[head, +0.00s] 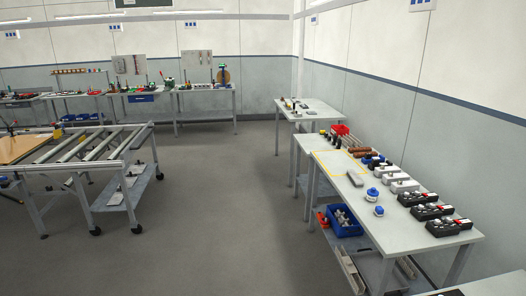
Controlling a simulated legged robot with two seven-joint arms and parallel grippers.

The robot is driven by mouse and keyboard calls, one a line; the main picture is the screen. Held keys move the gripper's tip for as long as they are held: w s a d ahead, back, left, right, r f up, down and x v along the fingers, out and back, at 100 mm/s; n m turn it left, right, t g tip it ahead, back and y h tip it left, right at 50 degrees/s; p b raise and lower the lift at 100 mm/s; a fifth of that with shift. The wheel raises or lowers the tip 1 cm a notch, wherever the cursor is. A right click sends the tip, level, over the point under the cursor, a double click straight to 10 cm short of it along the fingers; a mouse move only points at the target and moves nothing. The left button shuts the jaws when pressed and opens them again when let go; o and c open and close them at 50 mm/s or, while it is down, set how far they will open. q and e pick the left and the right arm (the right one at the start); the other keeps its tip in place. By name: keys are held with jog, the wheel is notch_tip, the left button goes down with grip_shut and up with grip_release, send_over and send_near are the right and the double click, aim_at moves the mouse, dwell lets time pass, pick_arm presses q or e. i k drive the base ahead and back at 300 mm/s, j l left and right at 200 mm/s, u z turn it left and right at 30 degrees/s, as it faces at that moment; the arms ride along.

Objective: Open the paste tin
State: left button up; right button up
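I see no thing that I can surely tell as the paste tin. Two small round blue-and-white items, a farther one (373,193) and a nearer one (378,210), stand on the long workbench (400,236) at the right. Either may be a tin, but they are too small to tell whether a lid is on. Neither of my grippers is in view.
Black boxes (441,227) and white boxes (397,187) line the bench's wall side. A blue bin (343,220) sits on its lower shelf. A wheeled roller frame (85,150) stands at the left, tool benches (205,88) at the back. The floor (215,210) between is clear.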

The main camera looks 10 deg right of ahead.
aim_at(371, 199)
jog(key=i+z, duration=0.15)
jog(key=i, duration=0.6)
jog(key=i+z, duration=0.15)
jog(key=i, duration=0.6)
jog(key=i+j+z, duration=0.15)
jog(key=i, duration=0.6)
jog(key=i+z, duration=0.4)
jog(key=i+j+z, duration=0.2)
jog(key=i+z, duration=0.25)
jog(key=i, duration=0.15)
jog(key=i+z, duration=0.2)
jog(key=z, duration=0.15)
jog(key=i+j+z, duration=0.1)
jog(key=z, duration=0.25)
jog(key=i+j+z, duration=0.15)
jog(key=i+z, duration=0.25)
jog(key=k, duration=0.1)
